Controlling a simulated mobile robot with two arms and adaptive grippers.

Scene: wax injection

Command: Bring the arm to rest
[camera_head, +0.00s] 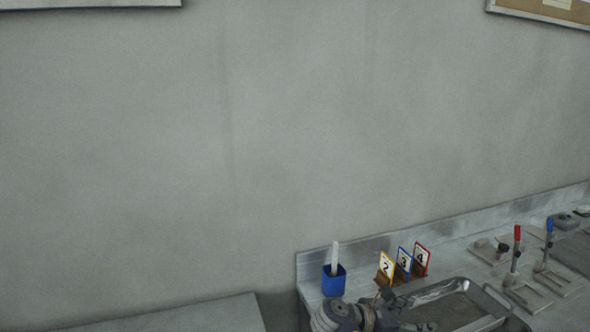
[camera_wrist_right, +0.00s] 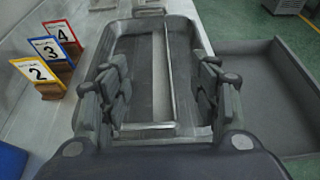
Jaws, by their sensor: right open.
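My right gripper (camera_wrist_right: 160,88) is open in the right wrist view, its two dark fingers wide apart with nothing between them. It is over the near part of a grey metal tray (camera_wrist_right: 118,46), and the tray's inside shows between the fingers. In the head view part of an arm with a gripper (camera_head: 372,318), which I take to be my right one, shows at the bottom edge. It is beside the left end of the tray (camera_head: 487,322). My left gripper is in neither view.
Number cards 2 (camera_head: 386,266), 3 (camera_head: 404,262) and 4 (camera_head: 421,259) stand beside the tray. A blue cup (camera_head: 333,284) holds a white stick. Red-handled (camera_head: 517,236) and blue-handled (camera_head: 549,229) clamps stand to the right. A grey wall (camera_head: 220,130) rises behind.

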